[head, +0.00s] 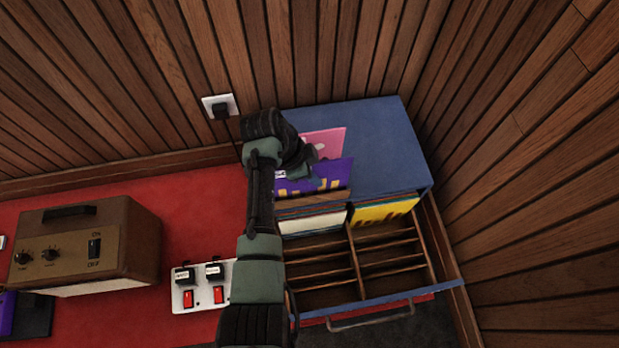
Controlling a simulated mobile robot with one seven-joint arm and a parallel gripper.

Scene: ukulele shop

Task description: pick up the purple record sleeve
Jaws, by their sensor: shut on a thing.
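The purple record sleeve (324,178) with yellow marks stands raised above the other sleeves in the blue record cabinet (385,152). My gripper (306,160) is at its upper left part and is shut on it. The fingertips are partly hidden by my wrist. A pink sleeve (324,144) shows just behind the purple one. My arm covers the left side of the cabinet.
A yellow sleeve (385,211) and a white sleeve (312,223) stand in the divided open drawer (385,250). A brown amplifier (85,245) and a power strip (196,285) lie left on the red carpet. Wooden walls close in behind and right.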

